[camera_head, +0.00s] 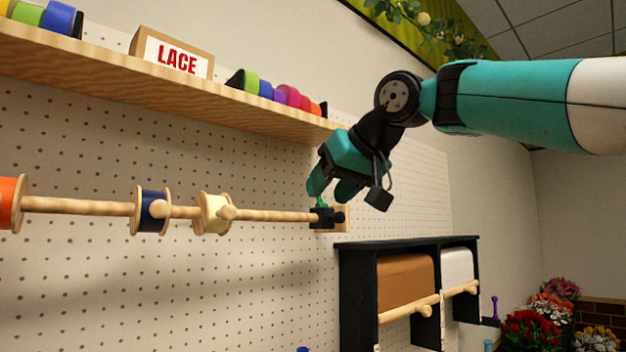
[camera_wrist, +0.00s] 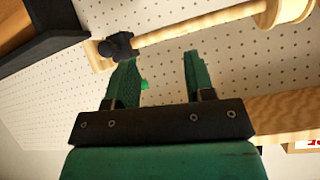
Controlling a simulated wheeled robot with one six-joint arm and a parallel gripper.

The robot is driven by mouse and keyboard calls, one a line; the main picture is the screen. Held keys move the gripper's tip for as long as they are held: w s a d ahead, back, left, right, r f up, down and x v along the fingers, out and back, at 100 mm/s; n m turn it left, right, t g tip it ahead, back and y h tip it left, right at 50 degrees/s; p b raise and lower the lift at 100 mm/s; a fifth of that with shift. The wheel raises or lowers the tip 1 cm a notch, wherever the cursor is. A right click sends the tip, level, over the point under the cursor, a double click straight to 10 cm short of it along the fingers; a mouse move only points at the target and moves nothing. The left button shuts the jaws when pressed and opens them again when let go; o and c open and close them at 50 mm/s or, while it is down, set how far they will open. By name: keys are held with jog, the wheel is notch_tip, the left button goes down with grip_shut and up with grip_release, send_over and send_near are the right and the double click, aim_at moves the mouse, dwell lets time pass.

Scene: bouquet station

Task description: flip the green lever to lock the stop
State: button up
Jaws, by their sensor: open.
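The green lever (camera_head: 321,202) stands up from the black stop (camera_head: 325,218) at the right end of the wooden rod (camera_head: 275,215). My gripper (camera_head: 332,189) is open, with its green fingers just above the stop and close to the lever. In the wrist view my gripper (camera_wrist: 162,68) shows two parted fingers. A small bright green part of the lever (camera_wrist: 145,85) shows between them, close to the left finger, which partly hides it. The black stop (camera_wrist: 118,46) lies beyond the left fingertip. I cannot tell whether a finger touches the lever.
The rod carries an orange spool (camera_head: 8,203), a navy ribbon spool (camera_head: 151,211) and a cream spool (camera_head: 214,213). A wooden shelf (camera_head: 150,78) with a LACE sign (camera_head: 177,59) runs above. A black rack (camera_head: 358,290) with paper rolls is below right. Flowers (camera_head: 530,332) stand farther right.

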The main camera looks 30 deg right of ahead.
jog(key=s+d+r+m+t+h, duration=0.25)
jog(key=d+r, duration=0.25)
jog(key=r, duration=0.5)
jog(key=shift+n, duration=0.35)
jog(key=x, duration=0.6)
jog(key=p+x, duration=0.1)
jog(key=x, duration=0.5)
jog(key=a+x, duration=0.1)
jog(key=x, duration=0.5)
jog(key=shift+r+p, duration=0.15)
jog(key=shift+p, duration=0.15)
grip_shut()
